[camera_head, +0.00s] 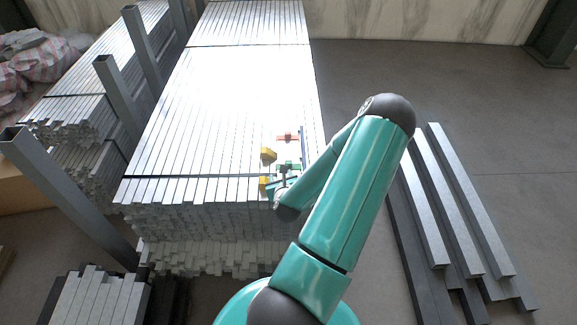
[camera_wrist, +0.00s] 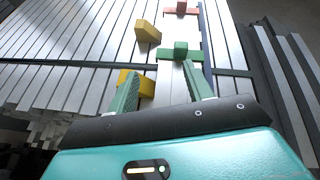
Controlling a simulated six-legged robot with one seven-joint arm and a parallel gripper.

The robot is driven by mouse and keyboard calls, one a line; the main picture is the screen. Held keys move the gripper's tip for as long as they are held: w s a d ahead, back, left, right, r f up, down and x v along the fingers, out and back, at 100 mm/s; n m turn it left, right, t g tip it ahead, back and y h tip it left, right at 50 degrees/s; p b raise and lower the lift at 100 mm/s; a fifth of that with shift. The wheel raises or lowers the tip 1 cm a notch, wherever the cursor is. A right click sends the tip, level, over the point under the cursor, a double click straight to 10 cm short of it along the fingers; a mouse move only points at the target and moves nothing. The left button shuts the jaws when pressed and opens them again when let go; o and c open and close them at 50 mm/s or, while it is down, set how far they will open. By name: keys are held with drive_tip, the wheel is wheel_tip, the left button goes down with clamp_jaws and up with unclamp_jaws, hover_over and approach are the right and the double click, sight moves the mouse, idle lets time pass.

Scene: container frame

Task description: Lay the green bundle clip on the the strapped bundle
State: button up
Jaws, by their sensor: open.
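The green bundle clip (camera_head: 291,167) lies on top of the strapped bundle (camera_head: 215,110), a wide stack of bright metal bars with dark straps across it. In the wrist view the green clip (camera_wrist: 180,53) is a flat bar with a raised block in its middle, just beyond my fingertips. My gripper (camera_wrist: 160,76) is open, with its two green fingers apart and nothing between them. In the head view my gripper (camera_head: 282,180) is low over the near right part of the bundle, partly hidden by my arm.
A red clip (camera_head: 287,137) and two yellow pieces, one farther (camera_wrist: 147,32) and one by my left finger (camera_wrist: 144,87), lie close by. Steel posts (camera_head: 105,75) stand at left. Loose metal bars (camera_head: 470,205) lie on the floor at right.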

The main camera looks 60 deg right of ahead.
sight(289, 163)
drive_tip(key=w+d+f+m, duration=0.1)
drive_tip(key=d+f, duration=0.1)
drive_tip(key=d, duration=0.2)
drive_tip(key=w+d+f+m, duration=0.1)
drive_tip(key=d+f, duration=0.1)
drive_tip(key=d, duration=0.2)
drive_tip(key=w+d+f+m+h, duration=0.1)
drive_tip(key=d+f, duration=0.1)
drive_tip(key=d, duration=0.2)
drive_tip(key=shift+d+f+m+g, duration=0.2)
drive_tip(key=shift+m+g, duration=0.1)
drive_tip(key=shift+g, duration=0.1)
clamp_jaws()
drive_tip(key=shift+r, duration=0.15)
